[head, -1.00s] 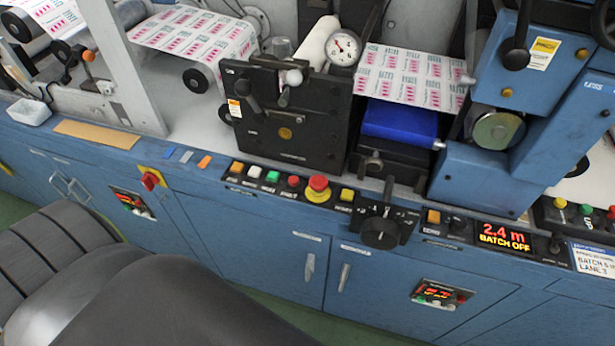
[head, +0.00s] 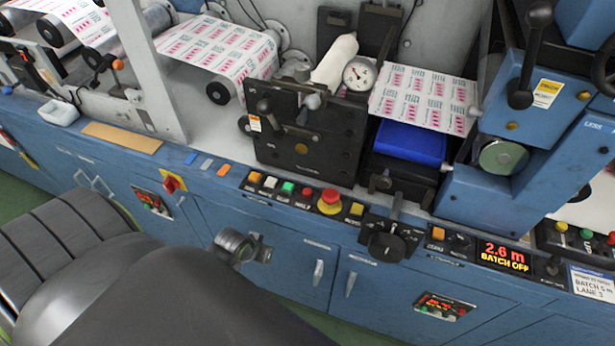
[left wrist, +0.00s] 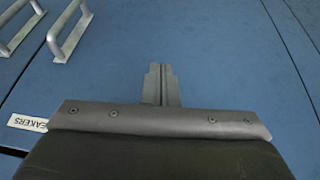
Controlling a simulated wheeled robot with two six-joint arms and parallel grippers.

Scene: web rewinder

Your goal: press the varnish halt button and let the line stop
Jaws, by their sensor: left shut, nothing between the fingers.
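A button strip (head: 260,199) on the blue console's front ledge carries amber, white, green and red buttons, a large red mushroom button (head: 330,198) on a yellow base, and a yellow button (head: 356,210). Their labels are too small to read, so I cannot tell which is the varnish halt. The display (head: 504,255) reads 2.6 m, BATCH OFF. My left gripper (left wrist: 161,78) is shut and empty in the left wrist view, in front of a blue cabinet door; I cannot make out its fingertips in the head view. My right gripper is not in view.
Cabinet handles (head: 318,272) project below; two also show in the left wrist view (left wrist: 72,30). A red switch (head: 173,183) is on the left. Printed web (head: 425,97) runs over rollers above.

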